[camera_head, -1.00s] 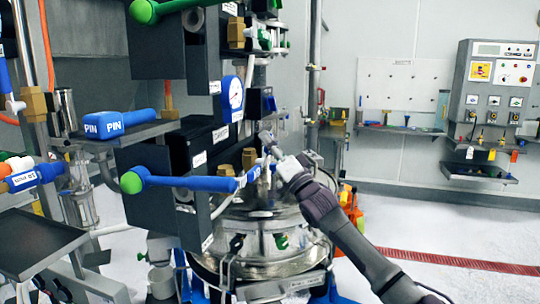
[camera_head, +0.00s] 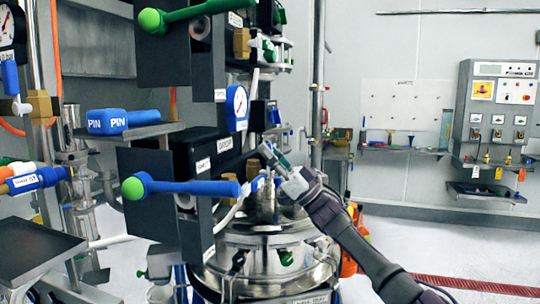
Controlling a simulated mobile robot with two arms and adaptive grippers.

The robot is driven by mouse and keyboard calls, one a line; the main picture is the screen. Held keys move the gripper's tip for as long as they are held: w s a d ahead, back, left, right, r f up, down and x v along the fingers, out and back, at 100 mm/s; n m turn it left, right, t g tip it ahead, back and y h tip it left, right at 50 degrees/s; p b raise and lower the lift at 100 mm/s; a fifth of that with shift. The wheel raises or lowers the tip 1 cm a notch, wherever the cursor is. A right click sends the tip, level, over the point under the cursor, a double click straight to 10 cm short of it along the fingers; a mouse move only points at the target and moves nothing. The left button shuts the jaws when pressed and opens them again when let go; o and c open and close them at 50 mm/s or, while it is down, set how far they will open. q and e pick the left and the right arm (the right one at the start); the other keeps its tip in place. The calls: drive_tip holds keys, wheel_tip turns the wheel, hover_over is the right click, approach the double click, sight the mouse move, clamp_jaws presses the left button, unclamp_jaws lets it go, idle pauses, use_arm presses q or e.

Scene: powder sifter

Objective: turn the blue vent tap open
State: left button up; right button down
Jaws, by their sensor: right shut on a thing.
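My right gripper (camera_head: 268,168) reaches in from the lower right to the column above the round steel vessel (camera_head: 262,245). It is shut at a small blue tap handle with a white label (camera_head: 255,186), which I take to be the vent tap; the fingers partly hide it, so its exact angle is hard to tell. A longer blue lever with a green knob (camera_head: 190,187) lies roughly level just left of it and overlaps it in the picture. My left gripper is not in view.
A blue PIN-marked handle (camera_head: 120,120) lies on a shelf at the left. A control panel (camera_head: 503,100) hangs on the far wall.

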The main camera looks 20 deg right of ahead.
drive_tip(key=shift+f, duration=0.15)
drive_tip(key=c, duration=1)
unclamp_jaws()
drive_tip(key=v, duration=1.2)
